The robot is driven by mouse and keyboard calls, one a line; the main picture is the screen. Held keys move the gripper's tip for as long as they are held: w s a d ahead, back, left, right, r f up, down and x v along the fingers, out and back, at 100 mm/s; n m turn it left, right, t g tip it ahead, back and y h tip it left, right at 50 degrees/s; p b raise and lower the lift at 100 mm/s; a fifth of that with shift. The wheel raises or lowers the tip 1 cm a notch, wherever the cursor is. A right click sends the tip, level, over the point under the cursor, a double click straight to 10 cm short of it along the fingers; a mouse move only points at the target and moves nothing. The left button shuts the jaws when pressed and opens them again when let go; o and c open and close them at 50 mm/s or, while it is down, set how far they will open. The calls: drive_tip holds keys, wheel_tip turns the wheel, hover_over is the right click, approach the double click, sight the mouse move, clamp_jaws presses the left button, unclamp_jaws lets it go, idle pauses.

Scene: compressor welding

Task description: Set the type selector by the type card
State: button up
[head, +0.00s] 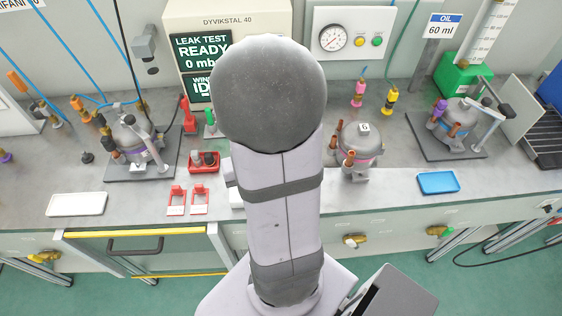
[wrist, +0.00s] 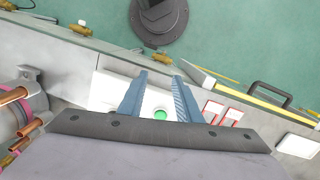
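I cannot make out the type selector or the type card in either view. My arm covers the middle of the bench in the head view and hides my gripper there. In the wrist view my gripper (wrist: 160,76) has two blue fingers spread apart with nothing between their tips. Below it lies a white box (wrist: 107,88) with a round green button (wrist: 160,113), seen between the fingers. A grey compressor (head: 360,160) with a "6" tag and copper tubes stands right of my arm; part of it shows at the left edge of the wrist view (wrist: 32,98).
Other compressors stand on dark plates at left (head: 130,138) and right (head: 460,125). A blue tray (head: 438,182) lies at right. A screen (head: 203,52) reads LEAK TEST READY.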

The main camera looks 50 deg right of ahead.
drive_tip(key=d+m, duration=0.1)
drive_tip(key=d, duration=0.2)
drive_tip(key=d+f+m, duration=0.1)
drive_tip(key=d, duration=0.3)
drive_tip(key=d+m+b, duration=0.1)
drive_tip(key=d+m, duration=0.1)
drive_tip(key=d, duration=0.1)
drive_tip(key=shift+w+d+f+t, duration=0.15)
drive_tip(key=shift+w+t, duration=0.15)
drive_tip(key=shift+w, duration=0.1)
drive_tip(key=w+d+r+m, duration=0.2)
drive_tip(key=w+d, duration=0.1)
drive_tip(key=w+d+r+m+h, duration=0.1)
drive_tip(key=d+m, duration=0.1)
drive_tip(key=shift+w+d+r+t, duration=0.2)
drive_tip(key=shift+d+r+t, duration=0.05)
drive_tip(key=shift+r+t, duration=0.15)
drive_tip(key=shift+m, duration=0.7)
drive_tip(key=shift+s+a+m, duration=0.15)
drive_tip(key=shift+a+m, duration=0.1)
drive_tip(key=shift+m, duration=0.75)
drive_tip(key=shift+f+p, duration=1)
drive_tip(key=shift+f, duration=2.65)
drive_tip(key=shift+c, duration=0.3)
clamp_jaws()
